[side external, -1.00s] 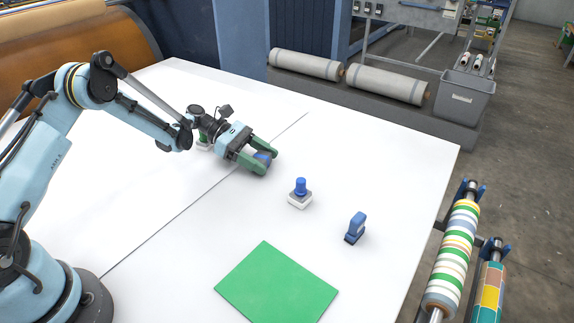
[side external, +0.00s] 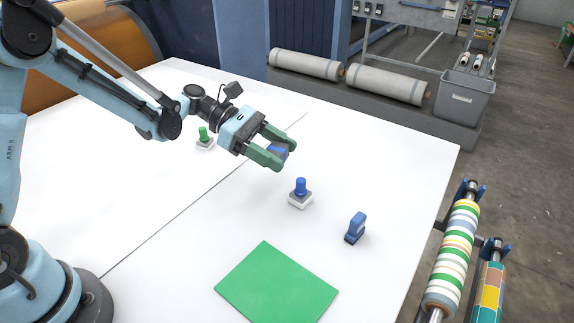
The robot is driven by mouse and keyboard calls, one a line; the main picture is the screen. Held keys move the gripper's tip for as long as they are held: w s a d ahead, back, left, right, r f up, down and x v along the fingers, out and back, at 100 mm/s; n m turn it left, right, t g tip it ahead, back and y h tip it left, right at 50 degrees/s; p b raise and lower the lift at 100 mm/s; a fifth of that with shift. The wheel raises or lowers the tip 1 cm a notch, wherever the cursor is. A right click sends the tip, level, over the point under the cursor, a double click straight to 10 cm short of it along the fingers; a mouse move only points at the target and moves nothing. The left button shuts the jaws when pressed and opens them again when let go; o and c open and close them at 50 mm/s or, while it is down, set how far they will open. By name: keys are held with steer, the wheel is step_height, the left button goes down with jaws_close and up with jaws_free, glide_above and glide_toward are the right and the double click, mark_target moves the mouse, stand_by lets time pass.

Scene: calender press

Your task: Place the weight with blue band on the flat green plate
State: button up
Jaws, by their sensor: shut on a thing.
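The flat green plate (side external: 277,284) lies bare on the white table at the front. My gripper (side external: 281,157) is above the table, behind and left of the blue-knobbed piece, well apart from the plate. Its green fingers are shut on a blue thing (side external: 278,149), which I take to be the weight with blue band. The fingers hide much of it, and its band cannot be made out clearly.
A green knob on a white base (side external: 204,138) stands behind my gripper. The table left of the plate is clear.

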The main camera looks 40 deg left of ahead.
steer(key=s+d+r+m+g, duration=0.1)
steer(key=s+d+m+g, duration=0.25)
steer(key=s+d, duration=0.85)
steer(key=s+d+m+g, duration=0.35)
steer(key=s+d, duration=0.55)
steer(key=s, duration=0.5)
steer(key=g, duration=0.1)
glide_above(315, 295)
steer(key=shift+y, duration=0.4)
step_height(315, 295, down, 7)
steer(key=shift+d+r, duration=0.1)
steer(key=shift+f, duration=2)
steer(key=shift+f, duration=0.15)
steer(key=o, duration=1.4)
steer(key=shift+o, duration=0.2)
